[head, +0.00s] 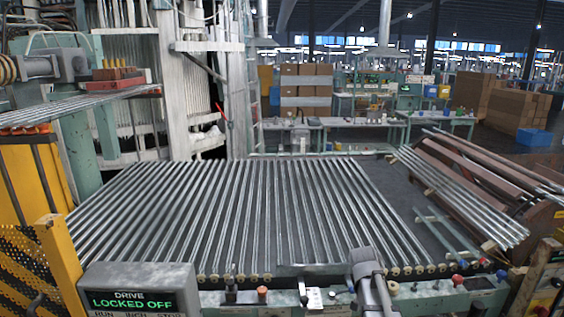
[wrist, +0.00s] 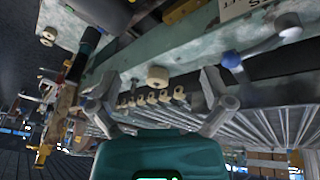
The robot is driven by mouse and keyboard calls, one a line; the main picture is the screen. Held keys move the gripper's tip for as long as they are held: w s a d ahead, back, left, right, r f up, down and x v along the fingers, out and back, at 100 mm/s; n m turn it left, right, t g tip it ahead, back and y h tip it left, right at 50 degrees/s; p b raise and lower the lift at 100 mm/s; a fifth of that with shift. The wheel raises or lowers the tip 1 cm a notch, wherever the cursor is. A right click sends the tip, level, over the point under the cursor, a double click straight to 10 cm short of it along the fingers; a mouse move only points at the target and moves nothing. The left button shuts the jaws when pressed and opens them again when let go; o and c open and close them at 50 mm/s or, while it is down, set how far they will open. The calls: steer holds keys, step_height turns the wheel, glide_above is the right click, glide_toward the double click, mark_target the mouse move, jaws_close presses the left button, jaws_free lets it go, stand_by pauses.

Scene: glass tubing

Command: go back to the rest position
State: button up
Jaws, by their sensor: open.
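My gripper (wrist: 160,112) shows in the wrist view with its two grey fingers spread wide apart. Nothing is held between them. Behind the gap are a pale green machine rail (wrist: 190,55), a cream round knob (wrist: 157,76) and a row of cream roller ends. The wrist picture looks tipped over, so I cannot tell the exact distance to the rail. In the head view, a grey jointed part stands at the front edge of the roller bed, right of centre; fingertips cannot be made out there.
The roller bed (head: 230,215) of long parallel metal rods fills the middle. A "DRIVE LOCKED OFF" box (head: 138,302) stands front left beside a yellow guard (head: 60,265). Glass tubes (head: 465,200) lie on a rack at right. Knobs and small fittings line the front rail. Workbenches (head: 345,122) stand behind.

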steer(key=s+a+f+n+g+y, duration=0.1)
steer(key=s+a+n+y, duration=0.2)
steer(key=s+a+n, duration=0.4)
steer(key=s+a, duration=0.4)
steer(key=s, duration=0.3)
steer(key=shift+s+a+g+y, duration=0.2)
steer(key=shift+a+g+y, duration=0.1)
steer(key=shift+g, duration=0.1)
steer(key=shift+f, duration=0.1)
steer(key=shift+c, duration=0.3)
